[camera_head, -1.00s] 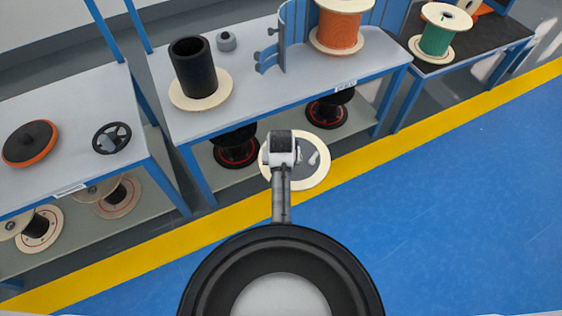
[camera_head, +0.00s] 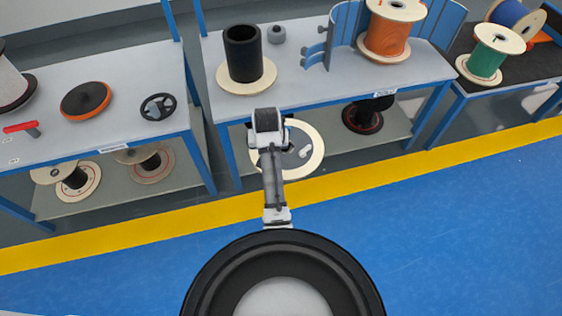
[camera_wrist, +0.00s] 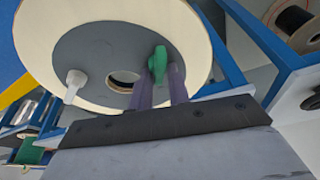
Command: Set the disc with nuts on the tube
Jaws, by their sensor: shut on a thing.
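The disc with nuts (camera_head: 314,160) is cream with a dark grey middle. It is held up in front of my arm in the head view, in front of the table. In the wrist view the disc (camera_wrist: 95,50) shows a centre hole, a white nut (camera_wrist: 75,82) and a green nut (camera_wrist: 157,62). My gripper (camera_wrist: 162,78) is shut on the disc at the green nut. The fingertips are hidden in the head view. The black tube (camera_head: 243,55) stands upright on a cream disc on the middle table, above and left of the held disc in the picture.
The middle table (camera_head: 305,85) also bears a small grey part (camera_head: 276,34), a blue curved stand (camera_head: 345,25) and an orange spool (camera_head: 388,30). The left table holds an orange-black disc (camera_head: 86,100) and a black handwheel (camera_head: 158,106). The blue floor (camera_head: 450,230) is clear.

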